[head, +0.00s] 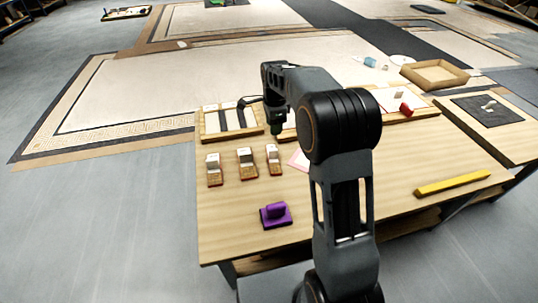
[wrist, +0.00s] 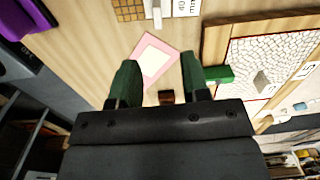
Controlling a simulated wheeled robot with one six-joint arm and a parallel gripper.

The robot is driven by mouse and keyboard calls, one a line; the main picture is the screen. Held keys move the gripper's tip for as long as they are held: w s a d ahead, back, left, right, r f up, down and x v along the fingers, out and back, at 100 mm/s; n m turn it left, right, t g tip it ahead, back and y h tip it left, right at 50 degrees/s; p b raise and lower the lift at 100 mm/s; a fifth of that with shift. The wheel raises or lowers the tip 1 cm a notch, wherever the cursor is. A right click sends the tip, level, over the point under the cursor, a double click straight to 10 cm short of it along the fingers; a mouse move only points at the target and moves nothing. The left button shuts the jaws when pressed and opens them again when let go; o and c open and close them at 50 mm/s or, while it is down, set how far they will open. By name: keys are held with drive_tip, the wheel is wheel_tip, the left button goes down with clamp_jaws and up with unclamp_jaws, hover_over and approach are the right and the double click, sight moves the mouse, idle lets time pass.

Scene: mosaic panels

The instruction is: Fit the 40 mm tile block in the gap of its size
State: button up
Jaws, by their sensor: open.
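Three tile blocks stand in a row on the table, each with a white upright part and a brown tiled base: left (head: 214,176), middle (head: 247,168) and right (head: 274,167). In the wrist view the block at the top edge (wrist: 130,14), partly cut off, has a label reading "40 m…"; it appears to be the right one. A wood-framed panel (head: 211,124) behind the blocks has white areas and dark strips that look like gaps; their sizes cannot be read. My gripper (wrist: 160,80) is open and empty, its green fingers apart; in the head view (head: 278,127) it is right of the panel.
A pink-bordered card (wrist: 155,60) lies below my fingers. A purple handled object (head: 275,214) sits at the near left. A mosaic board (wrist: 280,60) lies to the right in the wrist view. A yellow bar (head: 452,184), a wooden tray (head: 435,74) and a dark mat (head: 487,110) are at the right.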

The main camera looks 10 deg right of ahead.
sight(273, 150)
drive_tip(key=shift+m, duration=0.7)
drive_tip(key=f+b, duration=0.1)
drive_tip(key=f, duration=0.3)
drive_tip(key=f+b, duration=0.2)
drive_tip(key=f, duration=0.2)
drive_tip(key=shift+s+a+f, duration=0.2)
drive_tip(key=shift+f, duration=0.15)
drive_tip(key=shift+d+f+b, duration=0.15)
drive_tip(key=shift+f+b, duration=1.6)
drive_tip(key=shift+f, duration=0.9)
drive_tip(key=shift+r, duration=0.1)
clamp_jaws()
